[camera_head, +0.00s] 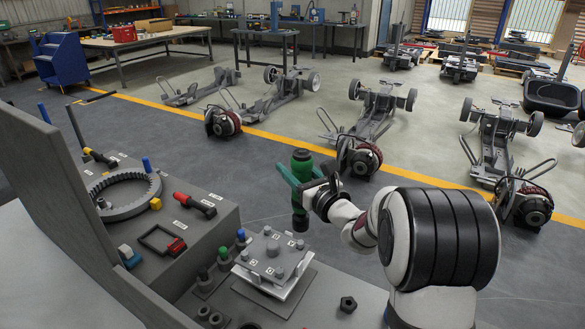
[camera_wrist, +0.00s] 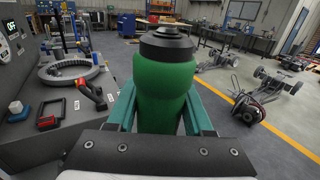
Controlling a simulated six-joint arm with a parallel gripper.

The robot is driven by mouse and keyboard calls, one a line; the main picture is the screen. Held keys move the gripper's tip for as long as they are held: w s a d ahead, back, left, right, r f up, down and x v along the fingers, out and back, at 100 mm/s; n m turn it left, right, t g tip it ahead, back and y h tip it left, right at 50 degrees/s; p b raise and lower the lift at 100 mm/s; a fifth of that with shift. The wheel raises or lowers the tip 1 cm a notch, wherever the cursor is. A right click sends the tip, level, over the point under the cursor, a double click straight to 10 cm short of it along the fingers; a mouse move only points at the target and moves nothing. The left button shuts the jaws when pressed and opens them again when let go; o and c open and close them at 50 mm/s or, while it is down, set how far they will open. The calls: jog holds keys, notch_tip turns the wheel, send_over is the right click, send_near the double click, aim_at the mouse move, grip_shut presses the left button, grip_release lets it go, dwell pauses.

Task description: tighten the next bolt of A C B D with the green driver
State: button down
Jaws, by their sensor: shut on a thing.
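The green driver (camera_head: 301,162) stands upright in the jaws of my gripper (camera_head: 303,184). In the wrist view the driver (camera_wrist: 163,95) fills the middle between the two teal fingers, its black cap on top. Below it is a light metal plate (camera_head: 262,262) with several bolt heads and small letter labels, too small to read surely. The driver's lower end is above the plate's far right corner; I cannot tell whether it touches a bolt there. How tight each bolt is does not show.
Left of the plate, a rack holds green and blue capped pieces (camera_head: 224,253). A toothed ring (camera_head: 128,205), a red-handled tool (camera_head: 195,204) and a red and black frame (camera_head: 162,240) lie on the grey bench. A dark nut (camera_head: 348,304) lies at the front right.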

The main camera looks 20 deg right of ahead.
jog(key=shift+f, duration=3.45)
dwell(0.8)
jog(key=shift+r, duration=0.1)
dwell(0.8)
notch_tip(320, 180, up, 5)
jog(key=shift+f, duration=0.1)
dwell(0.4)
dwell(1.2)
